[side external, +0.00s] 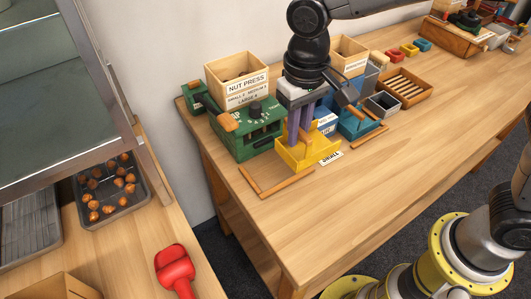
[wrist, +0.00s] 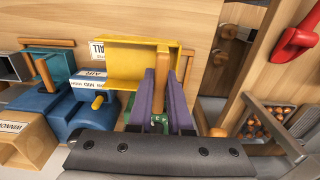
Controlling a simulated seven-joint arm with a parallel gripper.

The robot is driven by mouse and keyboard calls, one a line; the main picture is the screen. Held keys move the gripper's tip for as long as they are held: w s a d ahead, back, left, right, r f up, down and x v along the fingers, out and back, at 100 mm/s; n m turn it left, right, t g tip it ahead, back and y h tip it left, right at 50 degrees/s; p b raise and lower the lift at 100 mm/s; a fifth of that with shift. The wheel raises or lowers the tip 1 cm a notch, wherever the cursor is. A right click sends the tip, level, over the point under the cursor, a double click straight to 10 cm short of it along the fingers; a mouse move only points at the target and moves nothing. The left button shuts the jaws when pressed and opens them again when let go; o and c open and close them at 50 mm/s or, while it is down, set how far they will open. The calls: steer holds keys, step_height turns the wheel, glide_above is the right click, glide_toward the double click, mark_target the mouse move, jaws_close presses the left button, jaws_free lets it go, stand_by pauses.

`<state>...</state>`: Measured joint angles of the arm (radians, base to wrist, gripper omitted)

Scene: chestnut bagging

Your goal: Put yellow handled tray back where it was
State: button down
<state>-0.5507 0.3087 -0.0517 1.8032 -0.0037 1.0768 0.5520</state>
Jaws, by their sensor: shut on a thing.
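The yellow tray (side external: 293,160) is at the front of the green nut press (side external: 240,134), beside the white "SMALL" label (side external: 331,158). It also shows in the wrist view (wrist: 130,62), upper middle. My gripper (side external: 300,138) comes down over the tray with its purple fingers. In the wrist view my gripper (wrist: 163,105) is shut on the tray's wooden handle (wrist: 162,72). Wooden edging strips (side external: 268,190) form a corner on the table just in front of the tray. I cannot tell whether the tray's base touches the table.
A blue machine (side external: 358,122) with a wooden edge strip stands right of the tray. A wooden "NUT PRESS" hopper (side external: 236,80) rises behind. The table front (side external: 350,210) is clear. A red scoop (side external: 174,268) and a chestnut tray (side external: 138,195) lie on the left counter.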

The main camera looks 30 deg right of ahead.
steer(key=shift+w+a+f, duration=0.6)
steer(key=shift+w+f, duration=0.4)
steer(key=shift+f, duration=0.65)
steer(key=shift+w+a+f, duration=0.6)
steer(key=shift+w+f, duration=0.45)
steer(key=shift+f, duration=0.6)
steer(key=shift+w+a+f, duration=0.6)
steer(key=shift+w+f, duration=0.4)
steer(key=shift+f, duration=0.65)
steer(key=shift+f, duration=0.15)
steer(key=c, duration=0.8)
jaws_free()
steer(key=shift+c, duration=0.2)
step_height(320, 180, up, 12)
steer(key=shift+r, duration=0.2)
